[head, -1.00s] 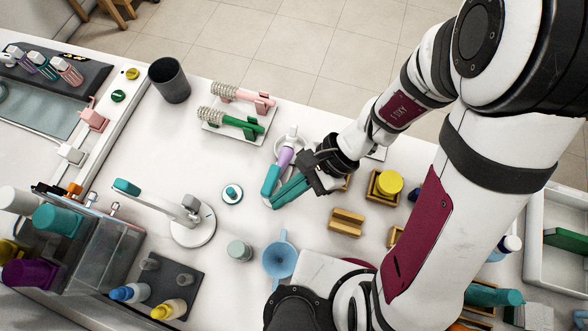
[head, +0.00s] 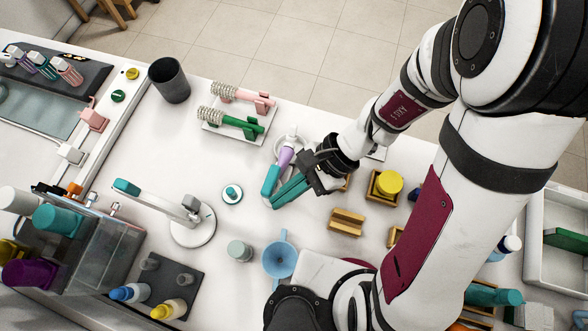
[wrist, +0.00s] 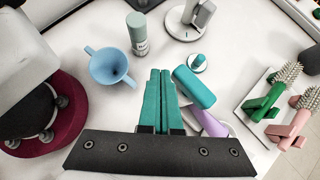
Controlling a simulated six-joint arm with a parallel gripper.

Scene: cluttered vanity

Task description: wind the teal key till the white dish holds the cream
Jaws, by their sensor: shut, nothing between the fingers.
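My gripper (head: 273,203) has teal fingers that are closed together with nothing between them; in the wrist view (wrist: 160,74) they point away over the white top. Right beside them lies a rounded teal bar (head: 269,180), which looks like the key, at the end of a purple tube (head: 285,157). In the wrist view the teal bar (wrist: 195,87) is just right of the fingers, and the purple tube (wrist: 212,121) is partly hidden by the gripper. The tube's white end reaches over the white dish (head: 278,145), whose inside I cannot make out. I cannot tell whether fingers and bar touch.
A blue two-handled funnel or cup (head: 280,259), a grey-green jar (head: 240,250) and a small teal-knobbed white disc (head: 232,194) stand nearby. Pink and green brushes lie on a white tray (head: 212,130). A wooden block (head: 346,222) sits right of the gripper.

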